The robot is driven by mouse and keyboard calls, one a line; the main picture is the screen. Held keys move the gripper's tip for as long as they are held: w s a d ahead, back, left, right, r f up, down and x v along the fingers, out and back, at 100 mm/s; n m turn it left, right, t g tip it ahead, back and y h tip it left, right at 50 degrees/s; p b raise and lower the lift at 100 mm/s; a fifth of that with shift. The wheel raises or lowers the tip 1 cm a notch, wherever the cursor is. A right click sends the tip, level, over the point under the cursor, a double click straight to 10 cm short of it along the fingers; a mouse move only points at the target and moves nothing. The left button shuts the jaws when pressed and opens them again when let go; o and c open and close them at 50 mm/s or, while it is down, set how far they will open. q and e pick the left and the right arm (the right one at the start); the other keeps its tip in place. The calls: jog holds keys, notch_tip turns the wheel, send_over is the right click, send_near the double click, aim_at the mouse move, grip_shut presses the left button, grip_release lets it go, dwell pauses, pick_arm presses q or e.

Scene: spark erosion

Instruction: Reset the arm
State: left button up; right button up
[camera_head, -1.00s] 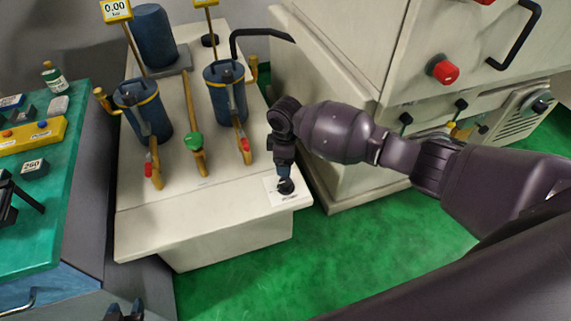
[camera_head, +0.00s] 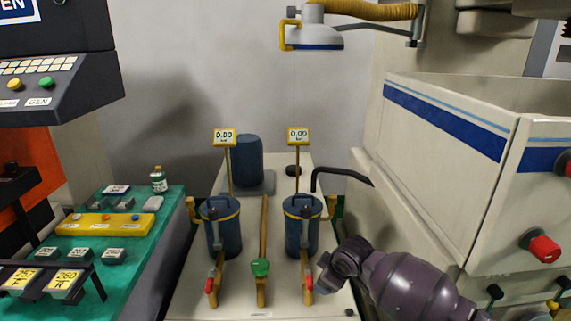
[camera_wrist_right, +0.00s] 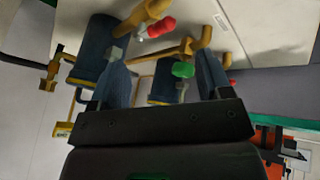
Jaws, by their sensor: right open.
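My right arm (camera_head: 415,285) comes in from the lower right in the head view. Its wrist and right gripper (camera_head: 326,278) are beside the right blue filter canister (camera_head: 302,228), near its red-tipped lever (camera_head: 308,284). In the right wrist view the two dark fingers of the right gripper (camera_wrist_right: 165,80) stand wide apart with nothing held. A green valve handle (camera_wrist_right: 183,69) and a blue canister (camera_wrist_right: 165,90) show beyond the gap. Whether the gripper touches anything cannot be told. My left gripper is not in view.
A pale bench (camera_head: 190,290) carries two canisters, yellow pipes and a green-handled valve (camera_head: 261,267). A green table (camera_head: 150,262) with labelled blocks stands left. A machine tank (camera_head: 440,140) with a red knob (camera_head: 544,249) stands right. A lamp head (camera_head: 313,38) hangs above.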

jog(key=s+a+r+m+t+y, duration=0.2)
jog(key=a+r+t+y, duration=0.1)
jog(key=r+t, duration=0.15)
jog(key=s+d+m+t, duration=0.3)
jog(key=s+d+t, duration=0.1)
jog(key=s, duration=0.2)
jog(key=s+d+f+m+h, duration=0.2)
jog(key=s+d+f, duration=0.3)
jog(key=s, duration=0.3)
jog(key=s+d+f+m+g+h, duration=0.1)
jog(key=s+d+f+m, duration=0.1)
jog(key=s+d+f, duration=0.3)
jog(key=s+d+f+m+g+h, duration=0.1)
jog(key=s+d+f, duration=0.4)
jog(key=s, duration=0.7)
jog(key=shift+s+m+h, duration=0.15)
jog(key=shift+m+h, duration=0.35)
jog(key=shift+h, duration=0.3)
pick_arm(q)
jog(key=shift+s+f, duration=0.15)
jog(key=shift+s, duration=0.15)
